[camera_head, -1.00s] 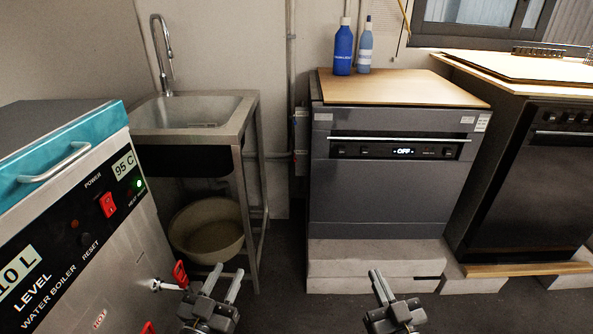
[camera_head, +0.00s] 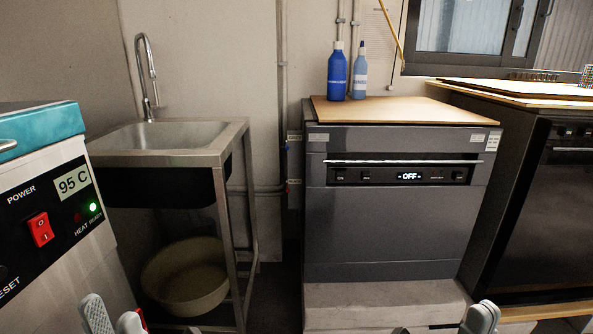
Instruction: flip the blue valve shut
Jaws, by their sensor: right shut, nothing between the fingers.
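Small fittings (camera_head: 289,182) with bluish and red spots sit on the wall pipes between the sink and the dark appliance. They are too small for me to tell a blue valve handle or its position for sure. My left gripper (camera_head: 113,319) shows only its fingertips at the bottom left, apart with a gap between them, in front of the water boiler. My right gripper (camera_head: 481,318) shows its tips close together at the bottom right, shut and empty, in front of the appliance's concrete base. Both grippers are well away from the pipes.
The water boiler (camera_head: 66,250) stands at the left. A metal sink (camera_head: 165,160) has a basin (camera_head: 187,285) beneath it. The dark appliance (camera_head: 390,235) carries a board (camera_head: 410,112) and two bottles (camera_head: 337,78). A narrow gap lies between sink frame and appliance.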

